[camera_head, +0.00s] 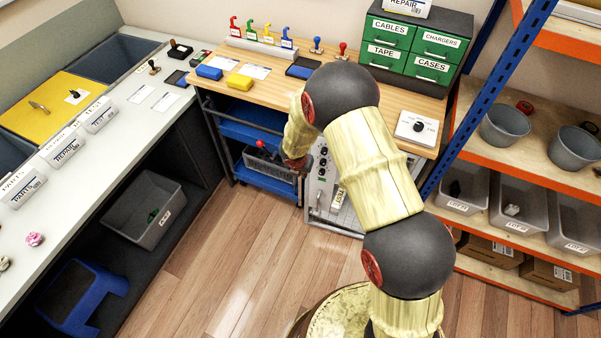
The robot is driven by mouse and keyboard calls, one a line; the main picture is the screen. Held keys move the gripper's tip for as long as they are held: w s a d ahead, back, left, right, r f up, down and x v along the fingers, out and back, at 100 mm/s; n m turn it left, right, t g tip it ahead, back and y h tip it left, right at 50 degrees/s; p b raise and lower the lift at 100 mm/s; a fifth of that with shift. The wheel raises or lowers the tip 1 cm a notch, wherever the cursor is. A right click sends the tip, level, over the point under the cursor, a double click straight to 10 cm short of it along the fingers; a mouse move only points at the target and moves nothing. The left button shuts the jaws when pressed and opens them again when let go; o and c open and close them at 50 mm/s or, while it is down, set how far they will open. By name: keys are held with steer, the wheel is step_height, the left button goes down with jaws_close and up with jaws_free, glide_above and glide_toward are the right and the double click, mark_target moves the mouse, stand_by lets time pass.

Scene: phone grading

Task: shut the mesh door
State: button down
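A pale metal unit (319,190) with knobs stands under the wooden bench, behind my arm. A light grey mesh-like panel (347,218) with a "TEST" tag shows low on its right side, partly hidden by my arm. This looks like the mesh door, but I cannot tell how far open it is.
The wooden bench (222,77) holds stamps, pads and green drawers (388,33). A blue cart (248,131) with a grey bin (268,166) is left of the unit. The blue-and-orange rack (478,107) stands close on the right. The wooden floor (225,265) at lower left is clear.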

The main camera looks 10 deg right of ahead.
steer(key=w+d+f+b, duration=0.3)
steer(key=w+f, duration=0.3)
steer(key=f, duration=0.2)
steer(key=shift+w+d+f, duration=0.2)
steer(key=shift+d+f, duration=0.05)
steer(key=shift+w, duration=0.1)
